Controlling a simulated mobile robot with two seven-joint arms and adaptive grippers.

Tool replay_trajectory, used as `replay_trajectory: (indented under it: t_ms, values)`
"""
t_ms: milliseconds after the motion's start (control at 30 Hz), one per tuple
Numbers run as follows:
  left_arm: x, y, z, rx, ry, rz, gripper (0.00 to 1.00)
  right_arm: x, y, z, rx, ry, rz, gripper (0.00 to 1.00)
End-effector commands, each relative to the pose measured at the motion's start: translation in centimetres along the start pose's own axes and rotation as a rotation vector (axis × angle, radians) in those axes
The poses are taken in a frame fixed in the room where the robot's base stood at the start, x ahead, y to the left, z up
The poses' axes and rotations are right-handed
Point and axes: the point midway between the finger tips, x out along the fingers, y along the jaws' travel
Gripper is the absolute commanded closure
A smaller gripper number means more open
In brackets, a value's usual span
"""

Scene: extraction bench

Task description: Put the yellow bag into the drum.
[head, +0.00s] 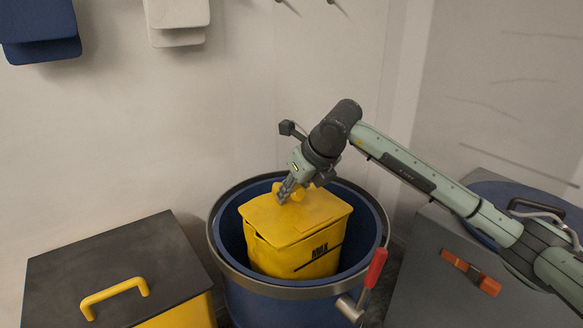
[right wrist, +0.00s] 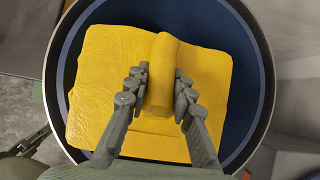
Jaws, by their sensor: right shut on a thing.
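The yellow bag (head: 300,234) is a boxy bag with dark lettering on its front. It sits inside the mouth of the blue drum (head: 238,298), with its top about level with or slightly above the rim. My right gripper (head: 287,192) is shut on the raised knot on top of the bag. In the right wrist view the fingers (right wrist: 160,95) close on both sides of the knot of the bag (right wrist: 205,68), with the drum's rim (right wrist: 262,60) around it. Whether the bag rests on the drum's bottom is hidden. My left gripper is not in view.
A dark-topped box with a yellow handle (head: 114,291) stands left of the drum. A lever with a red grip (head: 375,268) sticks out at the drum's front right. At right are a grey surface with an orange object (head: 470,272) and a round blue lid (head: 490,194).

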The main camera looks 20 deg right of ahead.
Motion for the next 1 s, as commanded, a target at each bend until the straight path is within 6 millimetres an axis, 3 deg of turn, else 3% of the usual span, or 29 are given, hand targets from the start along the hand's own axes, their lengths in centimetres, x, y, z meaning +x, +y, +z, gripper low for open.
replay_trajectory:
  t_ms: [433,833,1000]
  values:
    - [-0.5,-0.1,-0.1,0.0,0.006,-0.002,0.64,8.1,0.0,-5.2,0.002,-0.004,0.0,1.0]
    - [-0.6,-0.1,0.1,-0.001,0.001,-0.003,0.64,10.6,-0.1,-6.7,0.001,-0.006,-0.001,1.0]
    - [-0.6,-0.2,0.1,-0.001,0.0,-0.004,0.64,12.6,0.0,-8.0,0.001,-0.005,0.001,1.0]
